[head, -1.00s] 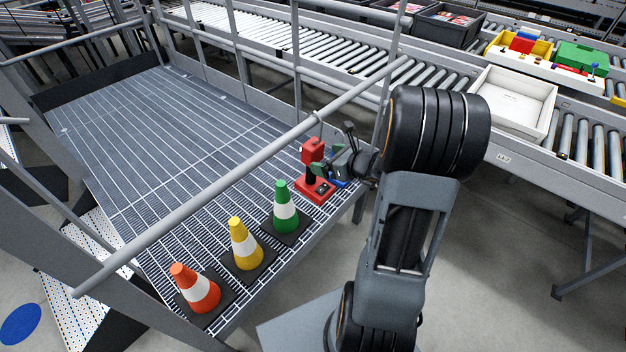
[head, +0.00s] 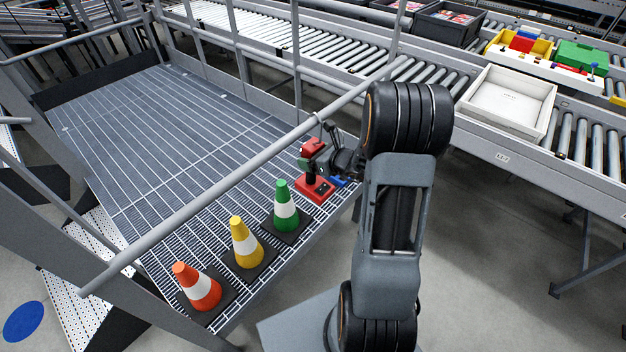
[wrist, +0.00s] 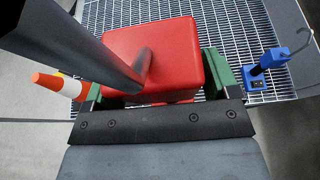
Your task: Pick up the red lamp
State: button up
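The red lamp (head: 315,190) stands upright on the grated catwalk, with a red square base, a dark stem and a red boxy head. In the wrist view the red lamp's head (wrist: 178,50) fills the space between my green fingertips. My gripper (head: 319,162) is at the lamp's head, coming from the right. In the wrist view my gripper (wrist: 155,88) has one finger on each side of the head and looks open; contact is not clear. The lamp's stem and base are mostly hidden there.
A blue object (wrist: 265,65) stands close to the right of the lamp. Green (head: 285,207), yellow (head: 244,243) and orange (head: 197,287) cones line the near edge. A grey handrail (head: 215,178) crosses close above. The catwalk's left is clear.

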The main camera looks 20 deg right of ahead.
jog(key=c, duration=1.3)
jog(key=shift+c, duration=0.2)
jog(key=shift+r, duration=0.15)
